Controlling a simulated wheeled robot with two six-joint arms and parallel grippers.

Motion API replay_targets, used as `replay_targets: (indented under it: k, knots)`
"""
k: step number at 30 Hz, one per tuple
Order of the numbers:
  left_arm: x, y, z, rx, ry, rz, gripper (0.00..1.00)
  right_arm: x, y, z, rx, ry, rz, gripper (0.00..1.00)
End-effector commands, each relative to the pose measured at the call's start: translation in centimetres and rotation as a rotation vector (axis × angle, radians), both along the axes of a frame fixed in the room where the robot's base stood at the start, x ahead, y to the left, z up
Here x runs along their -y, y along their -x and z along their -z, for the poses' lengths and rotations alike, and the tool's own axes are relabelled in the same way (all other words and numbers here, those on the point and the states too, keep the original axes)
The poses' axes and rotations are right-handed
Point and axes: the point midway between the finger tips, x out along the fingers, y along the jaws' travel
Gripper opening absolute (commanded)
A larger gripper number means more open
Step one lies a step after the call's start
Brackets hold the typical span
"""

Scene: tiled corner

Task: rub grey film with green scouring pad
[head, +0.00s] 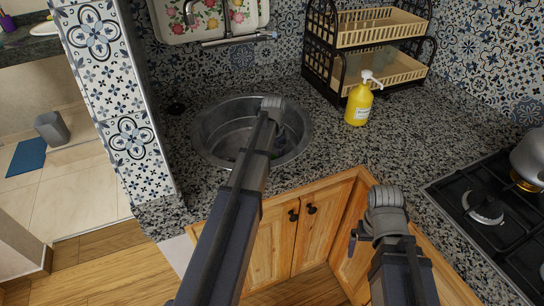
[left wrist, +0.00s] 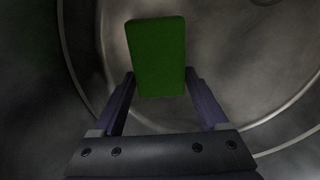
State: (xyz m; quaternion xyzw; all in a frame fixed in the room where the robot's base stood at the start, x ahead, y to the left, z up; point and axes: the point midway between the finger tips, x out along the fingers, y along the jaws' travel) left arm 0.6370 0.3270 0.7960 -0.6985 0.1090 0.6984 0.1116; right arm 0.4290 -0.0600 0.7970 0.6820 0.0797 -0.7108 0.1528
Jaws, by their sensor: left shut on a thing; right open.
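The green scouring pad (left wrist: 158,50) stands out between the fingers of my left gripper (left wrist: 160,76) in the left wrist view. My left gripper is shut on it. In the head view my left arm reaches into the round metal sink (head: 212,130) and hides most of that gripper and the pad. The sink's inside (left wrist: 240,60) fills the left wrist view behind the pad. I cannot make out the grey film as a distinct patch on the grey metal. Whether the pad touches the sink is unclear. My right gripper (head: 357,237) is open and empty, in front of the wooden cupboards.
A yellow pump bottle (head: 359,103) stands on the speckled counter (head: 335,150) right of the sink. A black two-tier rack (head: 322,60) is behind it. A tap (head: 228,25) rises behind the sink. A gas hob (head: 490,215) is at the right. The counter between is clear.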

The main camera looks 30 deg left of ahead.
Motion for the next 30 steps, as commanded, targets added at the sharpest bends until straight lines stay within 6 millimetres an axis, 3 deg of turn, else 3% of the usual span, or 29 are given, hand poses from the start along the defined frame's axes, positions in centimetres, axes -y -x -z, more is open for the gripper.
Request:
replay_targets:
  k: [14,30]
  knots:
    - [1.5,-1.5,-0.1,-0.002,0.005,0.002,0.32,0.0,0.0,-0.1,0.000,0.000,0.000,1.00]
    - [-1.1,-3.6,-0.1,-0.001,0.003,0.000,0.32,0.0,0.0,-0.1,0.000,0.000,0.000,1.00]
